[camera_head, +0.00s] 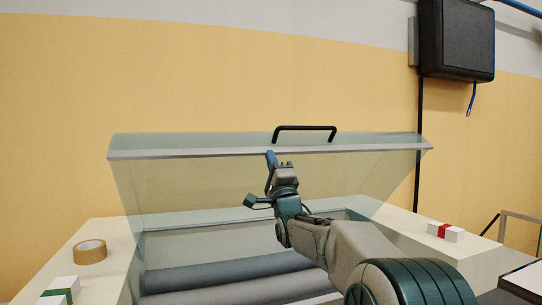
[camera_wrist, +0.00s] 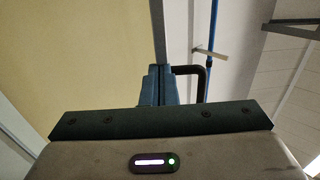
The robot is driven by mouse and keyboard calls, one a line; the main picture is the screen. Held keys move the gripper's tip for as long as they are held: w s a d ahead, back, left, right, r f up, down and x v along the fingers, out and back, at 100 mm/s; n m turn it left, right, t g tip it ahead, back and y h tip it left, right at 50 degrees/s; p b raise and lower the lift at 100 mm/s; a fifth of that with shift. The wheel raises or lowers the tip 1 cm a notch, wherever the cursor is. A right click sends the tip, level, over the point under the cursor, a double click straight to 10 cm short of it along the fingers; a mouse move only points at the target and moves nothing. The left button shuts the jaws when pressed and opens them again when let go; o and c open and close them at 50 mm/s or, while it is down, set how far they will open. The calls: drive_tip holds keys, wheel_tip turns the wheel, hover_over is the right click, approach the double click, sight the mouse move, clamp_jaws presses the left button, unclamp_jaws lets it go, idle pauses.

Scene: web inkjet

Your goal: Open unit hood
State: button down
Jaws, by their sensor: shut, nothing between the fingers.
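The unit hood (camera_head: 190,175) is a clear panel with a grey front edge (camera_head: 175,153). It stands raised and tilted above the unit, with rollers (camera_head: 230,270) showing below. A black handle (camera_head: 305,128) sits on the hood's upper part; it also shows in the wrist view (camera_wrist: 204,82). My gripper (camera_head: 270,156) is shut and empty, pointing up at the hood's front edge, just left of the handle and not around it. In the wrist view the shut fingertips (camera_wrist: 158,72) meet or nearly meet the grey edge; I cannot tell if they touch.
A tape roll (camera_head: 89,251) and a green-banded white box (camera_head: 55,293) lie on the unit's left ledge. A red-banded white box (camera_head: 445,231) lies on the right ledge. A black wall box (camera_head: 456,38) with cables hangs at upper right. Space above the hood is free.

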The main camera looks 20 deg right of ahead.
sight(266, 141)
idle(0.3)
drive_tip(key=w+r+p, duration=0.1)
drive_tip(key=r, duration=0.1)
drive_tip(key=w+r+p, duration=0.1)
drive_tip(key=r, duration=0.1)
drive_tip(key=w+r+p, duration=0.2)
drive_tip(key=shift+w+r, duration=0.35)
drive_tip(key=shift+w, duration=0.1)
